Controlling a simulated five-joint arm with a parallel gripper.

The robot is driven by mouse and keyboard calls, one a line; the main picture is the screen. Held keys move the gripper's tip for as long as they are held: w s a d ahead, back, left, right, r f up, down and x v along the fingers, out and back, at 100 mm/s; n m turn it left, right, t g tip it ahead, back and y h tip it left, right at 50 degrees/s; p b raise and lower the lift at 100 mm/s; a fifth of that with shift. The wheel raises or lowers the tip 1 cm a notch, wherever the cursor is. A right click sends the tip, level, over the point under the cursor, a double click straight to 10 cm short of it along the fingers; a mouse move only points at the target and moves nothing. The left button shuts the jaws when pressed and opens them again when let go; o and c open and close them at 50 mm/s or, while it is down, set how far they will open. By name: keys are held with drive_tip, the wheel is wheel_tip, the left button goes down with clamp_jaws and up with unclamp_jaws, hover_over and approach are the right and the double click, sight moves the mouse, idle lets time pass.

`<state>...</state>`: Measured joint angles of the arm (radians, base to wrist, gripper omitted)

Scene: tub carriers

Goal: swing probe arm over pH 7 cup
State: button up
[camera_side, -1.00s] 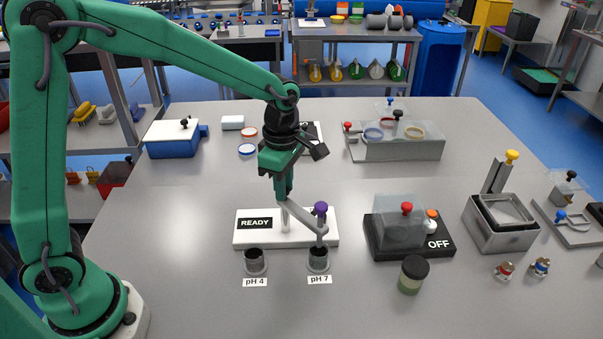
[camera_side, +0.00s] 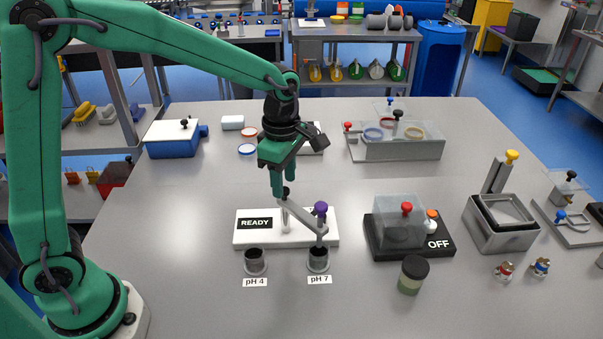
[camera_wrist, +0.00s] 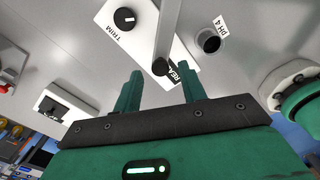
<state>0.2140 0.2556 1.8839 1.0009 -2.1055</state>
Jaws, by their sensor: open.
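The probe arm (camera_side: 303,221) is a grey bar on a post on a white base (camera_side: 250,238) with a READY label. Its outer end, with a purple knob (camera_side: 320,208), is over the pH 7 cup (camera_side: 318,261). The probe hangs down at the cup's mouth; its depth is unclear. The pH 4 cup (camera_side: 255,262) stands to the left. My gripper (camera_side: 278,192) is open above and behind the bar's pivot end, apart from the purple knob. In the wrist view, the bar (camera_wrist: 168,30) runs beyond my open fingers (camera_wrist: 159,72), with the pH 4 cup (camera_wrist: 209,41) beside it.
A black-lidded jar (camera_side: 413,274) stands right of the pH 7 cup. A covered device marked OFF (camera_side: 438,243) is behind it. A blue box (camera_side: 171,140) and a grey rack (camera_side: 405,150) stand farther back.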

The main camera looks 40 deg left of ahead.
drive_tip(key=shift+r, duration=3.05)
drive_tip(key=shift+s, duration=0.1)
drive_tip(key=shift+s+a+r+m, duration=0.3)
drive_tip(key=shift+r+m, duration=0.05)
drive_tip(key=shift+m, duration=0.05)
drive_tip(key=s+a+r+m+t, duration=0.1)
drive_tip(key=s+a+m, duration=0.3)
drive_tip(key=s+m, duration=0.4)
drive_tip(key=s+a+r+m+t, duration=0.2)
drive_tip(key=s+a+m+t, duration=0.2)
drive_tip(key=s+m, duration=0.5)
drive_tip(key=m, duration=0.3)
drive_tip(key=shift+s+m+t, duration=0.25)
drive_tip(key=shift+m+t, duration=0.05)
drive_tip(key=shift+m, duration=0.1)
